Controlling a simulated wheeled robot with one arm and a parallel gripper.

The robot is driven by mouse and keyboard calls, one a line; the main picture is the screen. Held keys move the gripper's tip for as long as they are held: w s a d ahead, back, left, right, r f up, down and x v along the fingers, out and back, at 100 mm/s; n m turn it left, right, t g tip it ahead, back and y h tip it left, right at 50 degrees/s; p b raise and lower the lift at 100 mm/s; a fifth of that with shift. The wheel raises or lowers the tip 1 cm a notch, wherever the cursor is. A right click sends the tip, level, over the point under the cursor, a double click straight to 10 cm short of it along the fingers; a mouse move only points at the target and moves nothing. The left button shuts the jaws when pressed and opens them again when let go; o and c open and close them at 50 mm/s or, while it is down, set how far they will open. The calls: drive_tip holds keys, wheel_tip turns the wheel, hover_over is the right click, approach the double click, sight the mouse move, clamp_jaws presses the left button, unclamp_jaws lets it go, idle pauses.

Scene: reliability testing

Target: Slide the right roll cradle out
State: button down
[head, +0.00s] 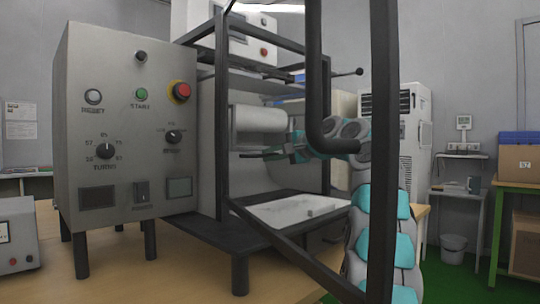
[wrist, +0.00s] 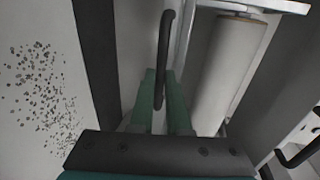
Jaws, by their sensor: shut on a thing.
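A pale roll (head: 258,120) lies inside the dark-framed machine in the head view. In the wrist view the roll (wrist: 228,75) lies just right of my gripper, under a light metal bracket (wrist: 255,5). My gripper (wrist: 160,100) has its green fingers closed around a dark curved handle (wrist: 164,55) beside the roll. In the head view my gripper (head: 285,152) reaches into the frame from the right, below the roll. The handle's attachment to the cradle is not clear, and most of the cradle is hidden.
A control box (head: 125,130) with buttons and knobs stands left of the frame. Dark frame bars (head: 382,130) cross in front of my arm. A white tray (head: 270,212) lies below the roll. Another dark handle (wrist: 296,158) shows at the lower right of the wrist view.

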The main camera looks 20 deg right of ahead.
drive_tip(key=f+p+v, duration=0.2)
drive_tip(key=v, duration=1.1)
drive_tip(key=s+f+p+v, duration=0.1)
drive_tip(key=f+p+v, duration=0.1)
drive_tip(key=v, duration=1.1)
drive_tip(key=shift+s+d+f, duration=0.2)
drive_tip(key=shift+s+f, duration=0.05)
drive_tip(key=shift+f, duration=0.55)
drive_tip(key=c, duration=0.9)
unclamp_jaws()
drive_tip(key=shift+r, duration=0.1)
drive_tip(key=shift+s, duration=0.1)
drive_tip(key=v, duration=0.7)
drive_tip(key=shift+s, duration=0.25)
